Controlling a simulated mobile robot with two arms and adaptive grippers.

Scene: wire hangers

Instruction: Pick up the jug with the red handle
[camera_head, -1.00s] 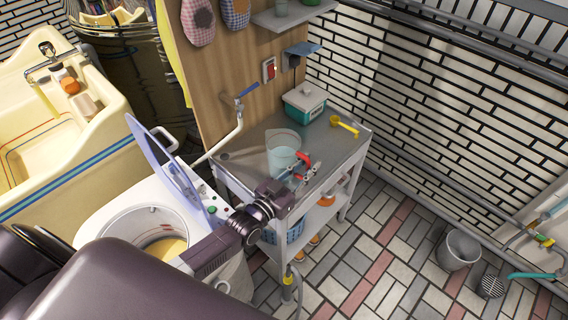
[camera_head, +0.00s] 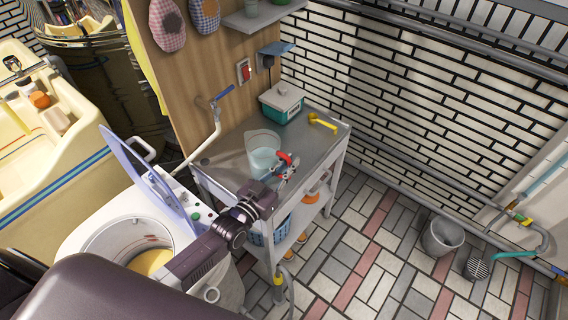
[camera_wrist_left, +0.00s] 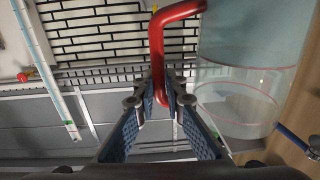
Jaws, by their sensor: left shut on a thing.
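The clear jug (camera_head: 263,153) with the red handle (camera_head: 284,160) is at the front part of the grey cart top and looks tilted in the head view. It holds what looks like a pale liquid. In the left wrist view the jug (camera_wrist_left: 245,85) fills the upper right, and its red handle (camera_wrist_left: 157,50) runs down between the fingertips. My left gripper (camera_head: 277,179) is shut on the red handle; its fingers (camera_wrist_left: 159,100) lie on both sides of it. Whether the jug's base touches the cart top is hard to tell. My right gripper is not in view.
The cart (camera_head: 222,163) also bears a teal box with a white lid (camera_head: 281,103) and a yellow scoop (camera_head: 322,122). An open top-loading washer (camera_head: 100,225) stands left of the cart. A grey bucket (camera_head: 443,237) stands on the tiled floor at right.

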